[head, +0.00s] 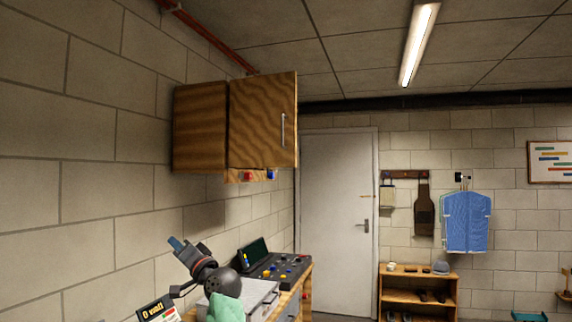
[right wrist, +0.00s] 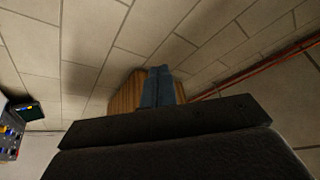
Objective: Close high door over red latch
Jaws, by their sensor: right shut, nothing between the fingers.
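The wooden wall cabinet (head: 200,128) hangs high on the left wall. Its door (head: 258,120), with a vertical metal handle (head: 283,130), appears swung outward from the cabinet's front, its broad face towards me. A red latch (head: 247,176) and a blue one (head: 271,175) show on a wooden strip below the door. My right gripper (head: 174,243) is below and left of the cabinet, apart from it, pointing up. In the right wrist view its blue fingers (right wrist: 159,72) are shut and empty, with the cabinet's wood (right wrist: 127,94) behind. My left gripper is out of view.
Below the cabinet, a dark control panel (head: 275,268) with an upright screen stands on a bench. A small display sign (head: 158,311) is at the bottom. A white room door (head: 336,220) is behind. The space right of the cabinet is clear.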

